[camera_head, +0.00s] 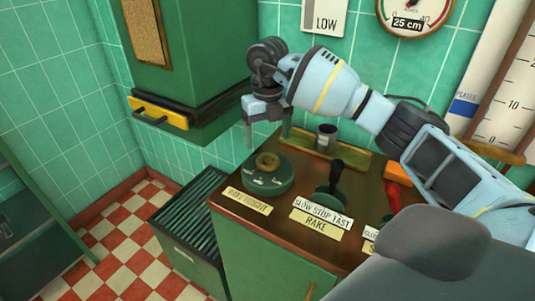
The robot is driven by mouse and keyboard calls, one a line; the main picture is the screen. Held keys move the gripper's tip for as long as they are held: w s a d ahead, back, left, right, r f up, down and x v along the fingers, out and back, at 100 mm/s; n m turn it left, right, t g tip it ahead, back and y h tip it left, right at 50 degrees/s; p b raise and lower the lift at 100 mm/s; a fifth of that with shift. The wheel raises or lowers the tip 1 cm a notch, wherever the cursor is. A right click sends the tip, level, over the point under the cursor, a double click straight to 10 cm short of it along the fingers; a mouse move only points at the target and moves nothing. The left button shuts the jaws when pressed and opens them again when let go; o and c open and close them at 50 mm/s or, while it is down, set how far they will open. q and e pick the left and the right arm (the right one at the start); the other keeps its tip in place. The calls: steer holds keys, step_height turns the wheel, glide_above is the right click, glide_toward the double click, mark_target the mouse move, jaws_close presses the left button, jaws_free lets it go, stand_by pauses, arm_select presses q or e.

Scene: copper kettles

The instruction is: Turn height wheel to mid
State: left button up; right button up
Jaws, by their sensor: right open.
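The height wheel (268,181) is a green round knob with a brass-coloured hub, on the brown top of a green cabinet. A label reading "RAKE HEIGHT" (249,201) lies in front of it. White marks show on the wheel's front, too small to read surely. My right gripper (268,137) is open and empty, its two fingers pointing down above and behind the wheel in the picture. It looks apart from the wheel. A round gauge (416,8) on the wall shows "25 cm". My left gripper is not in view.
A black lever (336,175) labelled "RAKE", slow, stop, fast, stands right of the wheel, with a red handle (393,195) further right. A dark cup (326,138) stands behind.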

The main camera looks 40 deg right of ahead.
mark_target(268, 159)
step_height(268, 159, down, 7)
steer(key=shift+r, duration=0.1)
stand_by(0.3)
steer(key=c, duration=1)
